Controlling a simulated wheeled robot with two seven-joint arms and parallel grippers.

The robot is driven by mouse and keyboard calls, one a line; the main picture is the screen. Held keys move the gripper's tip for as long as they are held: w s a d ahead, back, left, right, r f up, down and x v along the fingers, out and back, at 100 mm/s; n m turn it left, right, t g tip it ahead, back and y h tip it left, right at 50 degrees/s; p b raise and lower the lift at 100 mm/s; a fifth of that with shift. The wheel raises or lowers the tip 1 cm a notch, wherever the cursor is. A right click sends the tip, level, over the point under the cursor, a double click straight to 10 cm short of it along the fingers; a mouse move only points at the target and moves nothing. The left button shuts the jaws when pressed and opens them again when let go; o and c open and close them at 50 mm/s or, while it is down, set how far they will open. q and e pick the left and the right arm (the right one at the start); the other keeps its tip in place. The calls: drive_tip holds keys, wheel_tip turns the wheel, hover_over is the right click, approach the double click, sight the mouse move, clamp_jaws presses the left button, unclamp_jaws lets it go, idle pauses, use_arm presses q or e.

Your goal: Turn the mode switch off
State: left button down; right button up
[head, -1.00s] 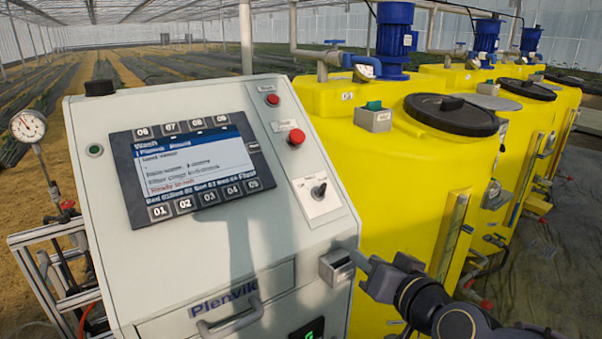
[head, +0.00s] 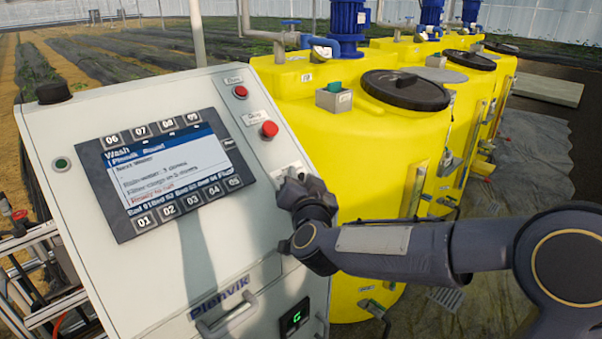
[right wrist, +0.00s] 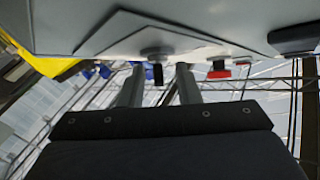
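The mode switch is a black knob on a light plate at the right of the control panel's sloped face. In the head view my right gripper (head: 290,186) covers the knob; only part of its plate (head: 284,171) shows. In the right wrist view the knob (right wrist: 157,73) hangs from its grey round base, between the two fingers of my right gripper (right wrist: 159,72). The fingers are apart, with a gap on each side of the knob. Which position the knob points to cannot be told. My left gripper is not in view.
Red buttons (head: 269,129) and (head: 240,91) sit above the switch plate. A screen with numbered keys (head: 166,172) lies to its left. A drawer handle (head: 228,315) is below. Yellow tanks (head: 370,170) stand close behind and right of the panel.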

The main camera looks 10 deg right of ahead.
drive_tip(key=shift+w, duration=0.4)
clamp_jaws()
